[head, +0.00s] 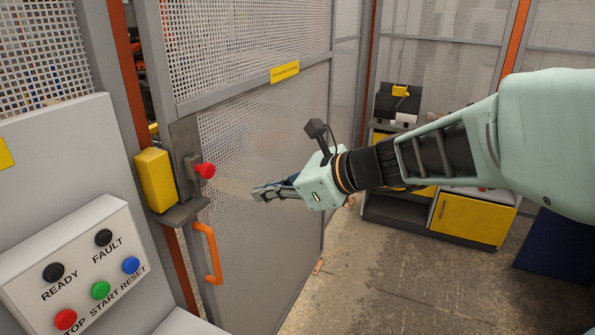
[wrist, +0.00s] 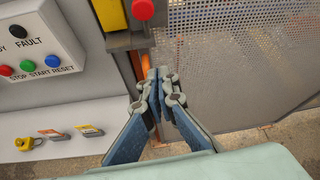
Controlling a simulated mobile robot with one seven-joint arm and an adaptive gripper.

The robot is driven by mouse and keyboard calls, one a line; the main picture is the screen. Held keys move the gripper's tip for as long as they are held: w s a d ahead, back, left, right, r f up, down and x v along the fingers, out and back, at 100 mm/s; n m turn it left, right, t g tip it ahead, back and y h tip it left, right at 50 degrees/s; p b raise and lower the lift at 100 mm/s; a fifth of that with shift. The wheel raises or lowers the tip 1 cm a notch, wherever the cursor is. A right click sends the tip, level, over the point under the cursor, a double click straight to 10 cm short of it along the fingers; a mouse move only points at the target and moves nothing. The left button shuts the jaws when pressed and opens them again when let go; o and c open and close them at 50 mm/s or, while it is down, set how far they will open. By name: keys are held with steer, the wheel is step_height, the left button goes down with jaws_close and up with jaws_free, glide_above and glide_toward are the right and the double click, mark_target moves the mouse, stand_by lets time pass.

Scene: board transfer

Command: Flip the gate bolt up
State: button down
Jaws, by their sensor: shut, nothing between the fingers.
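The gate bolt with its red knob (head: 206,170) sits on the gate's left edge beside a yellow box (head: 156,180). The red knob also shows at the top of the wrist view (wrist: 143,9). The mesh gate (head: 265,170) looks closed against its post. My gripper (head: 256,193) is shut and empty, to the right of the knob and a little lower in the head view. In the wrist view the fingertips (wrist: 158,72) are together below the knob, apart from it in the picture. I cannot tell the distance in depth.
An orange handle (head: 210,253) is on the gate below the bolt. A control panel with several buttons (head: 85,262) stands at the left. A yellow and grey cabinet (head: 470,217) stands at the back right. Bare concrete floor (head: 380,275) lies in front of it.

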mark_target(200, 168)
steer(key=shift+s+a+r, duration=0.15)
steer(key=shift+a+r, duration=0.35)
steer(key=shift+r, duration=0.1)
steer(key=b+x, duration=0.4)
steer(key=x, duration=0.6)
steer(key=r+p, duration=0.3)
steer(key=p, duration=0.1)
steer(key=shift+s+a+r, duration=0.15)
steer(key=shift+a+r, duration=0.25)
